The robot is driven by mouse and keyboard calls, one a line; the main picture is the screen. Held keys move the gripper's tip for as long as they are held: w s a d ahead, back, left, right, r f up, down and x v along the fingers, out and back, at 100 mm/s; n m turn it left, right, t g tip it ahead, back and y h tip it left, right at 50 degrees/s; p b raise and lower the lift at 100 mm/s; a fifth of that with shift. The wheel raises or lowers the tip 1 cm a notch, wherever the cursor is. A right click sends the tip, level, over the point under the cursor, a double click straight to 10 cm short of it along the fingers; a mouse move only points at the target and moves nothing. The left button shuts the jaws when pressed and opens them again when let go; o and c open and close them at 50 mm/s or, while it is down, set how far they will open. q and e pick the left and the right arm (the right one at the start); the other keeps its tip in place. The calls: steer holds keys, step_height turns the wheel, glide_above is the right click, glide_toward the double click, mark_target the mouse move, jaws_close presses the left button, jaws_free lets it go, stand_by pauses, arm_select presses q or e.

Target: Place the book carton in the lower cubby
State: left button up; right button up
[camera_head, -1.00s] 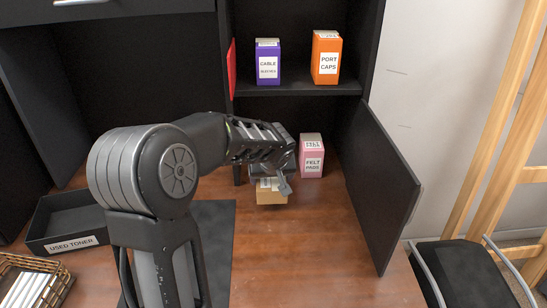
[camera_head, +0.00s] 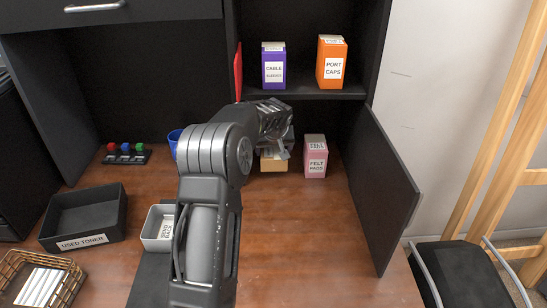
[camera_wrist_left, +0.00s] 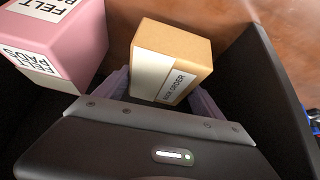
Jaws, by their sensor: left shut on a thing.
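The book carton (camera_head: 274,163) is a small tan box with a white label, and it also shows in the left wrist view (camera_wrist_left: 172,58). My left gripper (camera_head: 281,147) is shut on it; in the wrist view its fingers sit on either side of the carton. The carton is at the front of the lower cubby (camera_head: 344,130), left of the pink felt pads box (camera_head: 315,156) with a small gap. The gripper hides the carton's upper part in the head view. I cannot tell whether it touches the floor. My right gripper is not in view.
An open black door (camera_head: 384,190) bounds the cubby on the right. The shelf (camera_head: 310,94) above holds the purple cable sleeves box (camera_head: 273,66) and orange port caps box (camera_head: 331,62). A used toner tray (camera_head: 118,217) and grey bin (camera_head: 149,243) stand left.

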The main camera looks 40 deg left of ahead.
arm_select(q)
steer(key=shift+f, duration=1.65)
steer(key=o, duration=2)
steer(key=v, duration=1.2)
steer(key=shift+b, duration=0.3)
